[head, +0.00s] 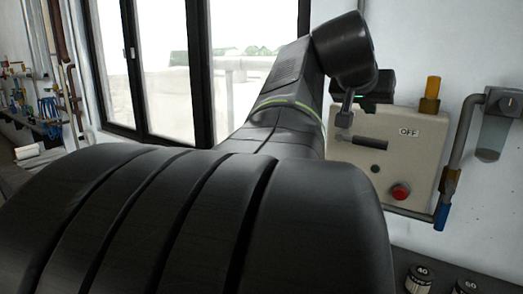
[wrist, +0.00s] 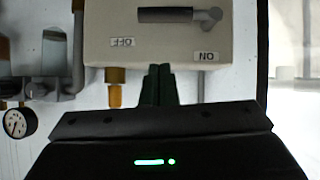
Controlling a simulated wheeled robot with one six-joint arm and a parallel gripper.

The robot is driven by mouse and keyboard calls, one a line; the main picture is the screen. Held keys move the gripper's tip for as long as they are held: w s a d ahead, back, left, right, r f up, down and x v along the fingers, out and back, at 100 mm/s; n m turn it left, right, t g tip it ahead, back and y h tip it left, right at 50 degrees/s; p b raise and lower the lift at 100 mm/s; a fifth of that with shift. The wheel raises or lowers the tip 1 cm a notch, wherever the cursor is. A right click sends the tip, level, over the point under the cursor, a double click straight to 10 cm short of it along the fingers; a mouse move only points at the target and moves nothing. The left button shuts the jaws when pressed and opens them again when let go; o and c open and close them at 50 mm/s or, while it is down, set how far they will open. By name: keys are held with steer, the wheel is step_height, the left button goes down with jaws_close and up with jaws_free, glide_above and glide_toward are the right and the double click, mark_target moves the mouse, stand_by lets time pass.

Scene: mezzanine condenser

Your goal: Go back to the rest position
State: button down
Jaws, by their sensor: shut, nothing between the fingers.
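My gripper (wrist: 158,72) is shut and empty; its dark fingers show in the wrist view, in front of the edge of a beige switch box (wrist: 100,45). In the head view the dark gripper body with a small green light is partly hidden behind my arm, above the top of the box (head: 384,190). The box's lever (head: 370,142) has a dark handle lying about level, its free end on the side of the OFF label (head: 409,132). The lever also shows in the wrist view (wrist: 165,14), apart from the fingers. That view appears upside down.
A red button (head: 400,191) sits low on the box. Pipes (head: 458,135) and a grey fitting (head: 492,138) are right of it. A gauge (wrist: 19,123) shows in the wrist view. Dark-framed windows (head: 160,70) are behind my arm. Black knobs marked with numbers (head: 419,276) are below.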

steer(key=a+f+x, duration=0.1)
steer(key=x, duration=0.6)
steer(key=w+a+r+n+g+h+p, duration=0.1)
steer(key=w+a+n+g+h+p, duration=0.1)
steer(key=w+a+n+h+p, duration=0.5)
steer(key=a+n+h+p, duration=0.1)
steer(key=n+h, duration=0.1)
steer(key=n, duration=0.1)
steer(key=shift+a+r+n+h+p, duration=0.3)
steer(key=shift+a+r+h, duration=0.1)
stand_by(0.4)
stand_by(0.3)
